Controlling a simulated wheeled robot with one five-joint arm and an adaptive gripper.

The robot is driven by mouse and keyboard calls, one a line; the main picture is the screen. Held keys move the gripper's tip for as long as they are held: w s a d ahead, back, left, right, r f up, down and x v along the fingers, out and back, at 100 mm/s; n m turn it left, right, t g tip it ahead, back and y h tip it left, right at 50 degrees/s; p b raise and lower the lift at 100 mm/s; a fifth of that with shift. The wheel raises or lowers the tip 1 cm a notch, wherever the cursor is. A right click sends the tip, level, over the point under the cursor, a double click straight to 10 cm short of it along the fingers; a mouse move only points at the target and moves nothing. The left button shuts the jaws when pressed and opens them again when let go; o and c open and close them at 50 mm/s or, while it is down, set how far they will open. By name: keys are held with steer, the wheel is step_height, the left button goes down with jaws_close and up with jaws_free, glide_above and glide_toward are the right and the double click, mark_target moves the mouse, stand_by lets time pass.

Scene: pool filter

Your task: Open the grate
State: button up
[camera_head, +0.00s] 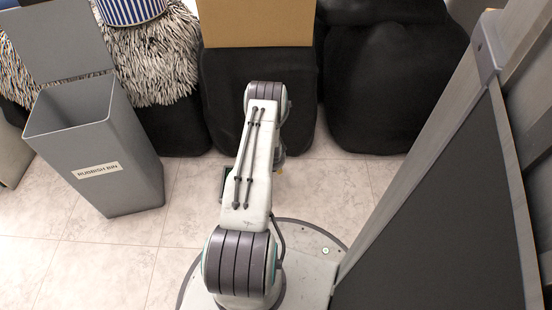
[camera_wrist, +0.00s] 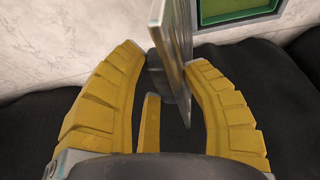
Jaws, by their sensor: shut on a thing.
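In the wrist view the grate (camera_wrist: 174,32) is a thin grey panel seen nearly edge-on. It stands out at an angle from a green-framed opening (camera_wrist: 245,14) at the top right. A dark knob (camera_wrist: 154,74) sits on the grate's left side. My gripper (camera_wrist: 165,62) has its yellow fingers around the grate's near end and knob, shut on it. The exact contact is partly hidden. In the head view my arm covers most of the gripper and grate; only a small dark green edge (camera_head: 225,184) shows left of the arm.
A grey rubbish bin (camera_head: 98,150) with its lid up stands at the left on pale tiles. Black seats (camera_head: 375,90) and a cardboard box (camera_head: 257,22) line the back. A large dark panel (camera_head: 440,200) fills the right. Floor between bin and arm is clear.

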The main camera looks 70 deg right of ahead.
steer(key=shift+s+f, duration=0.15)
steer(key=o, duration=1.1)
steer(key=shift+v, duration=6.05)
